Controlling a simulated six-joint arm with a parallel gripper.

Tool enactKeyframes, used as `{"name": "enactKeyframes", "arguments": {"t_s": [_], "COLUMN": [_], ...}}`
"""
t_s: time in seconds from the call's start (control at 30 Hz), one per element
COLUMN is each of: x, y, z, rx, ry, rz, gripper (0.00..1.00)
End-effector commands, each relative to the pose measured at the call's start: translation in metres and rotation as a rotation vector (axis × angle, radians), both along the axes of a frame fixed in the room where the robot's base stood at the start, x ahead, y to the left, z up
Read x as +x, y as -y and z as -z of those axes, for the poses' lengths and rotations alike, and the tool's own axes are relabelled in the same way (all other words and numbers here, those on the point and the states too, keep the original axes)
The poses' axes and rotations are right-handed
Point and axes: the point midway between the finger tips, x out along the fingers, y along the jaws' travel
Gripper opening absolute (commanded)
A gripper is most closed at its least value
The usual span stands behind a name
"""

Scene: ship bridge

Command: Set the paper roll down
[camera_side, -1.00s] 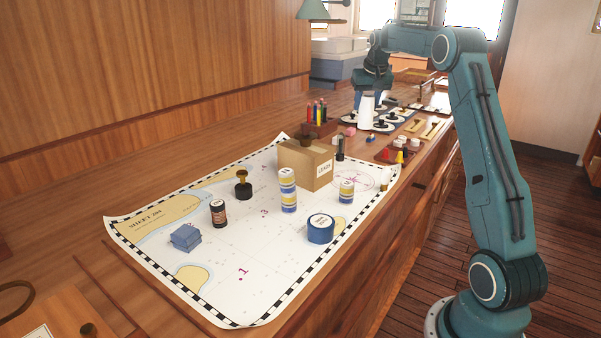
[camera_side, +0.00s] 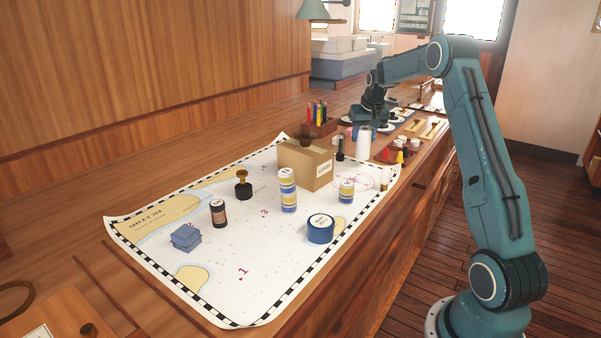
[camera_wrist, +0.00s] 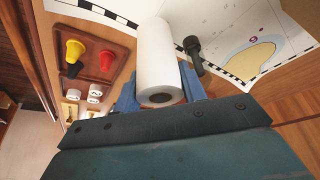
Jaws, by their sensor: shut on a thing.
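The paper roll (camera_side: 363,141) is white and upright, with a dark core hole that shows in the wrist view (camera_wrist: 157,48). My gripper (camera_side: 364,127) is shut on the roll, one blue finger on each side of it in the wrist view (camera_wrist: 159,90). The roll is near the chart's far right corner, between the cardboard box and the small red-brown tray. I cannot tell whether its lower end touches the counter.
A dark cylinder (camera_wrist: 194,54) stands close beside the roll. The tray (camera_side: 391,152) holds red and yellow pieces. The cardboard box (camera_side: 319,174) stands on the chart (camera_side: 215,285), with several tins and stacks. The chart's near part has free room.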

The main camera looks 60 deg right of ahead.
Motion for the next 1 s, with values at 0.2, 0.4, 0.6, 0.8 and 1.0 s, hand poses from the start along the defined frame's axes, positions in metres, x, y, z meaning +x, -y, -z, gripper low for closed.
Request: {"name": "enactKeyframes", "arguments": {"t_s": [0.2,0.4,0.6,0.8,1.0], "x": [0.000,0.000,0.000,0.000,0.000], "y": [0.000,0.000,0.000,0.000,0.000], "z": [0.024,0.027,0.028,0.031,0.031], "rx": [0.001,-0.001,-0.001,0.000,0.000], "ry": [-0.001,0.001,0.001,0.000,0.000], "rz": [0.000,0.000,0.000,0.000,0.000], "gripper": [0.14,0.14,0.14,0.55,0.63]}}
